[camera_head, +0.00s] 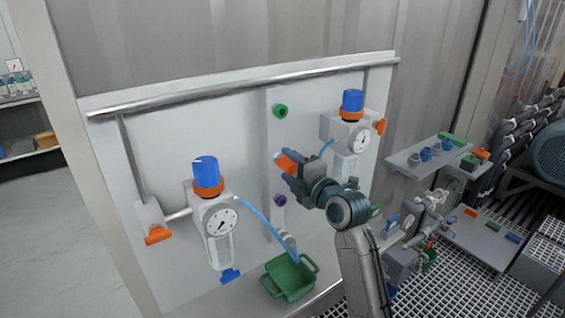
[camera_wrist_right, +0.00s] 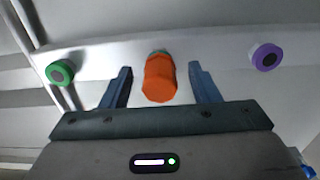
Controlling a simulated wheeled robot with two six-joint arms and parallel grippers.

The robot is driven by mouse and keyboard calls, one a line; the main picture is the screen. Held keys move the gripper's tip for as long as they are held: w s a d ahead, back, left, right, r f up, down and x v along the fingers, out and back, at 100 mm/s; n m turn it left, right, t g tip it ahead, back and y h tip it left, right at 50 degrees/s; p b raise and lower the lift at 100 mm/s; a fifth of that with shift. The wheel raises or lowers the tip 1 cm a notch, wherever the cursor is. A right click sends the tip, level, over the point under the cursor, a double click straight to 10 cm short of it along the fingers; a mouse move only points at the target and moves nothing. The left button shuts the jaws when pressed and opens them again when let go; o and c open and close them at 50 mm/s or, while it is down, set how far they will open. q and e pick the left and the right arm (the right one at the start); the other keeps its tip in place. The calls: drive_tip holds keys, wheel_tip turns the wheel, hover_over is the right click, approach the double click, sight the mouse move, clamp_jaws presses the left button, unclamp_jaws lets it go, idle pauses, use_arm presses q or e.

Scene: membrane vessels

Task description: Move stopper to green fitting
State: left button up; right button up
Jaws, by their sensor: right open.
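The orange stopper (camera_head: 286,163) sits at the middle of the upright panel strip. In the right wrist view the stopper (camera_wrist_right: 160,80) stands between my two blue fingers, with a gap on each side. A bit of green shows behind its far end; what it sits on is mostly hidden. The green fitting (camera_head: 280,111) is above it on the strip and shows at the left in the wrist view (camera_wrist_right: 60,73), its dark centre uncovered. My right gripper (camera_head: 293,170) is open around the stopper, facing the panel. My left gripper is not in view.
A purple fitting (camera_head: 280,200) is lower on the strip. Gauge units (camera_head: 219,217) with blue knobs flank it, and a blue hose (camera_head: 255,215) hangs at the left. A green bin (camera_head: 290,278) sits below. A metal rail (camera_head: 240,85) crosses above.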

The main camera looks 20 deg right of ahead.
sight(294, 170)
idle(0.7)
clamp_jaws()
drive_tip(key=shift+s+f, duration=0.1)
drive_tip(key=shift+s, duration=0.05)
drive_tip(key=shift+v, duration=2.9)
